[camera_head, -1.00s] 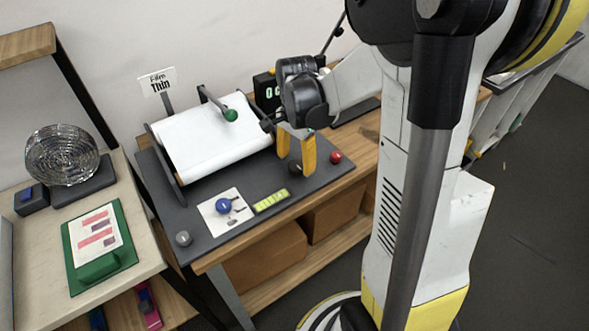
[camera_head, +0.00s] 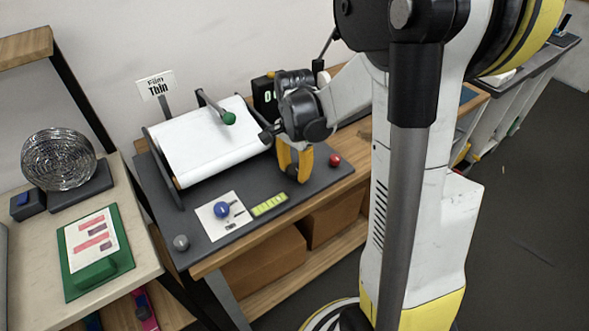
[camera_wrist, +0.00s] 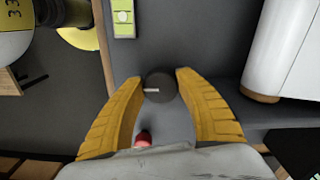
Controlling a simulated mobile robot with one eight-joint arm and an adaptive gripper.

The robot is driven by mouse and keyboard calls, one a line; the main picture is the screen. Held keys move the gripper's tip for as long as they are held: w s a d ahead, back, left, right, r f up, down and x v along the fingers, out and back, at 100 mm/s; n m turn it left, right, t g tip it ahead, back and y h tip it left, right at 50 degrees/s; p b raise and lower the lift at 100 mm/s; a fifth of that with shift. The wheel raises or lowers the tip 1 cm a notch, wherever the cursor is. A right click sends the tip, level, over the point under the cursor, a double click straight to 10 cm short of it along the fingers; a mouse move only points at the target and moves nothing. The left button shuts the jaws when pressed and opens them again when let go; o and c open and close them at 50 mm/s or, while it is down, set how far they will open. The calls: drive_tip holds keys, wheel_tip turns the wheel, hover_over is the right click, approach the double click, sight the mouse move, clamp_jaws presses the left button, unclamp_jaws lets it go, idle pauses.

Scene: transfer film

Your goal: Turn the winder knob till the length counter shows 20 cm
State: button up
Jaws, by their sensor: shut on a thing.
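The winder knob (camera_wrist: 159,87) is a dark round knob with a pale line mark pointing left in the wrist view. In the head view it is mostly hidden between the yellow fingers of my gripper (camera_head: 295,176). My gripper (camera_wrist: 159,80) is shut on the knob, one finger on each side. The length counter (camera_head: 268,96) is a black box with lit digits behind the film roller. A leading 0 shows; my arm hides the rest. The white film (camera_head: 212,138) lies over the sloping roller frame.
A red button (camera_head: 335,160) sits right of the knob; it also shows in the wrist view (camera_wrist: 142,138).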

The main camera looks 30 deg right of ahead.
drive_tip(key=n, duration=0.4)
drive_tip(key=shift+s+n, duration=0.1)
drive_tip(key=shift+n, duration=0.3)
drive_tip(key=n, duration=0.5)
drive_tip(key=shift+d+n, duration=0.1)
drive_tip(key=shift+n, duration=0.2)
drive_tip(key=n, duration=0.4)
drive_tip(key=shift+s+n, duration=0.1)
drive_tip(key=shift+n, duration=0.2)
drive_tip(key=n, duration=0.4)
drive_tip(key=shift+d+n, duration=0.15)
drive_tip(key=shift+n, duration=0.25)
drive_tip(key=o, duration=1.2)
